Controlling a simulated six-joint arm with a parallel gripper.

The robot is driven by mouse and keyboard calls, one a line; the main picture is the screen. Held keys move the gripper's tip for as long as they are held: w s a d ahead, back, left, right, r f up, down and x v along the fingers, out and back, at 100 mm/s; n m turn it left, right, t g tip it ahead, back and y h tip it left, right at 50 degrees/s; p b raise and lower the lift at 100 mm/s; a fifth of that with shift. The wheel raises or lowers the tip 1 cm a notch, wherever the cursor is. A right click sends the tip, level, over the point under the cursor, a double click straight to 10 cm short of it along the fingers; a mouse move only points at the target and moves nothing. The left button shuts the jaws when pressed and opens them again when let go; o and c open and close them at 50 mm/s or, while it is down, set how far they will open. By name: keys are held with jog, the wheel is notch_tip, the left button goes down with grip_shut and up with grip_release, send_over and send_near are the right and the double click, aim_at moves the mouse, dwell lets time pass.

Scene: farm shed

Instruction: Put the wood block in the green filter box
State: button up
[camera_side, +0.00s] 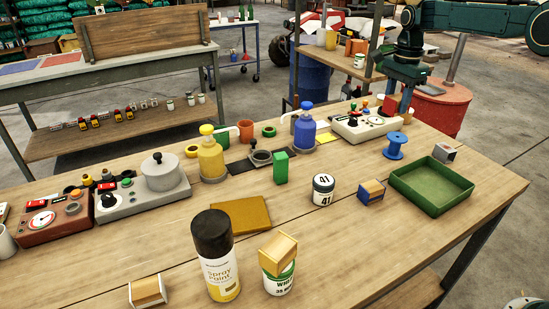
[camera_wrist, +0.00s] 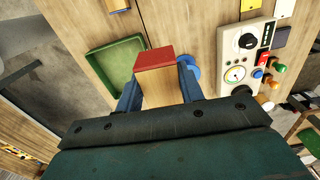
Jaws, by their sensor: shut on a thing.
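The wood block (camera_wrist: 166,92), with pale wood sides and a red face, is held between the blue fingers of my gripper (camera_wrist: 160,76) in the wrist view. My gripper (camera_side: 405,97) is shut on it and hangs over the far right of the bench in the side view. The green filter box (camera_side: 432,183) is a shallow open tray at the bench's right end, nearer the side camera than my gripper. It looks empty. In the wrist view the box (camera_wrist: 112,65) lies left of the held block, partly hidden by it and a finger.
A blue spool (camera_side: 397,146) stands between my gripper and the box. A white control panel (camera_side: 365,126) is left of my gripper. A small grey block (camera_side: 445,153) stands behind the box, and a blue-and-wood block (camera_side: 371,192) sits left of it.

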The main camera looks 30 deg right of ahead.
jog(key=s+d, duration=0.7)
jog(key=s, duration=0.5)
send_over(428, 189)
jog(key=shift+n, duration=0.3)
notch_tip(428, 189, down, 16)
jog(key=shift+r, duration=0.25)
jog(key=shift+f, duration=2.1)
jog(key=shift+f, duration=0.2)
jog(key=o, duration=1)
jog(key=shift+r, duration=0.15)
